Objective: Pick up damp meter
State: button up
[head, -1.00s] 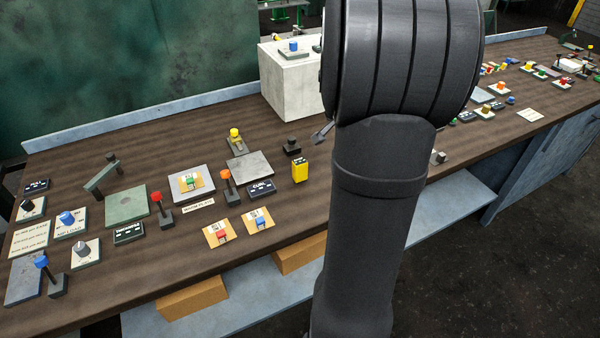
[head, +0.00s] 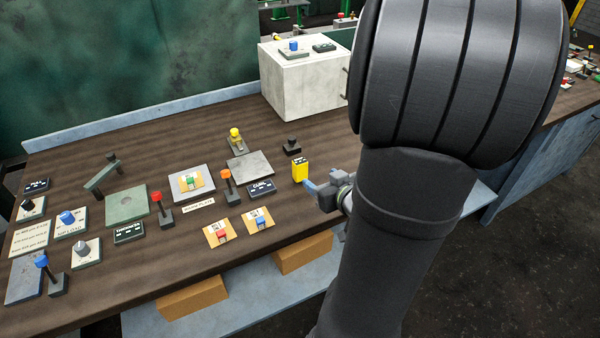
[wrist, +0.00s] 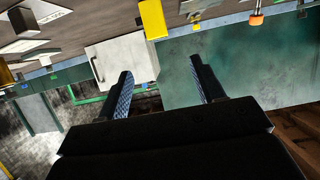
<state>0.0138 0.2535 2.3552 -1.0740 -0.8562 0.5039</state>
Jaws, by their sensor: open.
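The damp meter appears to be the small upright yellow box (head: 300,171) with a dark top, standing on the brown bench near its front edge. In the wrist view the yellow box (wrist: 153,20) shows at the top, beyond the fingertips. My gripper (head: 313,190) is just right of the yellow box in the head view, with a gap that is hard to judge. In the wrist view my gripper (wrist: 160,70) has its two fingers apart with nothing between them. My arm hides part of the bench on the right.
A white cabinet (head: 305,90) stands behind on the bench (head: 120,285). An orange-knobbed lever (head: 226,180), a dark labelled block (head: 260,188) and a black knob (head: 292,147) are near the yellow box. Several switches and plates fill the bench to the left.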

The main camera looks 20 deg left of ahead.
aim_at(297, 161)
jog(key=x, duration=1)
jog(key=shift+w+a+f, duration=0.2)
jog(key=shift+w, duration=0.05)
jog(key=shift+x, duration=3.15)
jog(key=shift+w+d+f, duration=0.1)
jog(key=shift+d, duration=0.1)
jog(key=shift+c, duration=0.2)
jog(key=c, duration=1.2)
jog(key=shift+o, duration=0.2)
